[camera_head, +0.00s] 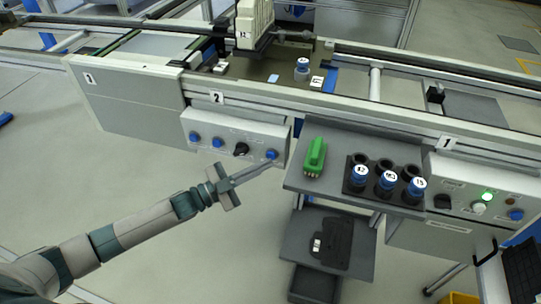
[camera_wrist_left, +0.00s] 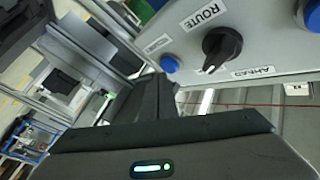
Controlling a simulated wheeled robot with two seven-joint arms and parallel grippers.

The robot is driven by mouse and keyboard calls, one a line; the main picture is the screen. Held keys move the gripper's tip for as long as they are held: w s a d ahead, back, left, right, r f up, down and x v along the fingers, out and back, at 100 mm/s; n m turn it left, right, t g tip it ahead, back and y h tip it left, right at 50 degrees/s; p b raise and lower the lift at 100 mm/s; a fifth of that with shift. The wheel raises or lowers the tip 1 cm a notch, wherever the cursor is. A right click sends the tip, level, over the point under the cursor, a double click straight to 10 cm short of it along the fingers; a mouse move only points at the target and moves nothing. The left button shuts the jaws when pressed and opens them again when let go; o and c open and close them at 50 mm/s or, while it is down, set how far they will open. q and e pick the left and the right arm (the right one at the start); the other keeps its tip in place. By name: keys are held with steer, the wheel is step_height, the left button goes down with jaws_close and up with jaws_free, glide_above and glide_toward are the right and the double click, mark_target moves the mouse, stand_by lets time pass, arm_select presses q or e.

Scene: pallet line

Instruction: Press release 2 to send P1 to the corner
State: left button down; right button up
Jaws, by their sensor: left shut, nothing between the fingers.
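The panel labelled 2 (camera_head: 225,128) carries several blue buttons and a black knob (camera_head: 240,149). My left gripper (camera_head: 268,165) is shut and empty, its fingertips at or just below the panel's rightmost blue button (camera_head: 271,154). I cannot tell whether they touch. In the left wrist view the dark fingers end close to a blue button (camera_wrist_left: 169,64), beside the ROUTE knob (camera_wrist_left: 222,43). Another blue button (camera_wrist_left: 311,12) is cut off at the edge. The release button's label is not readable. On the line above, a pallet (camera_head: 285,72) carries a blue-and-white bottle (camera_head: 302,68); its marking is unclear. My right gripper is out of view.
A grey shelf (camera_head: 330,190) right of panel 2 holds a green object (camera_head: 315,157) and several blue-capped bottles (camera_head: 386,181) in a black rack. Panel 1 (camera_head: 470,190), with a lit green light (camera_head: 488,196), stands at the right.

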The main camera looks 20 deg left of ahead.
arm_select(q)
steer(key=shift+s, duration=0.3)
